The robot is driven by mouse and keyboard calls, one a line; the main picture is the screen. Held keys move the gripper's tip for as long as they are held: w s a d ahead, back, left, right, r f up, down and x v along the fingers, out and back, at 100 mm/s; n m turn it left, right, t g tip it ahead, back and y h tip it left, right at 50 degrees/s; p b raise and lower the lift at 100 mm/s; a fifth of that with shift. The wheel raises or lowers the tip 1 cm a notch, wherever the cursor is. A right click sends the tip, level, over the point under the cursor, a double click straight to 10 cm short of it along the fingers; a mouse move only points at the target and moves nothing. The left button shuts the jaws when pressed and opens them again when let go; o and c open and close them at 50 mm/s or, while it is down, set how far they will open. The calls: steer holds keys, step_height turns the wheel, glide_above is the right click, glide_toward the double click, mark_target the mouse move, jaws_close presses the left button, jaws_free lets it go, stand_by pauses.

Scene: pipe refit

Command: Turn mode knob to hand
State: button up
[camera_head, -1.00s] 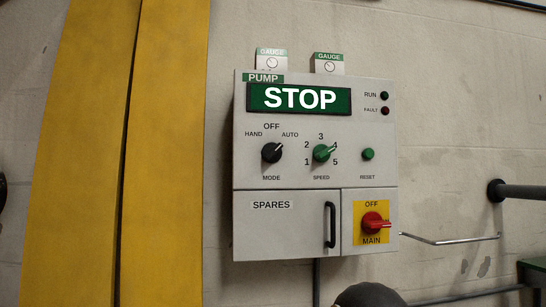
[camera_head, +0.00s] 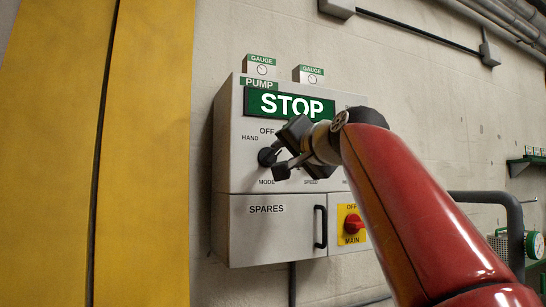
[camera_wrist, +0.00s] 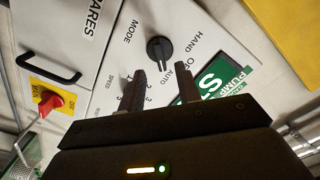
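The black mode knob (camera_head: 266,157) is on the grey pump panel, left of the speed knob. It also shows in the wrist view (camera_wrist: 159,48), with its pointer toward the AUTO label rather than HAND. My gripper (camera_head: 283,157) is at the panel, just right of the knob in the head view. In the wrist view my gripper (camera_wrist: 161,80) is open, its two fingers apart and empty. The knob appears beyond the fingertips, roughly in line with the gap, not gripped. The exact distance cannot be told. My gripper and arm hide the speed knob in the head view.
The green STOP display (camera_head: 290,104) is above the knob. Below are the spares door (camera_head: 265,228) with its black handle (camera_head: 320,227) and the red main switch (camera_head: 353,223). A yellow post (camera_head: 148,150) stands left. Pipes (camera_head: 490,200) run at the right.

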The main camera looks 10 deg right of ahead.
mark_target(274, 156)
steer(key=w+p, duration=0.1)
steer(key=w, duration=0.2)
steer(key=w+a, duration=0.1)
steer(key=w, duration=0.2)
steer(key=shift+w+a+p, duration=0.15)
steer(key=shift+w+p, duration=0.05)
steer(key=shift+p, duration=0.15)
jaws_close()
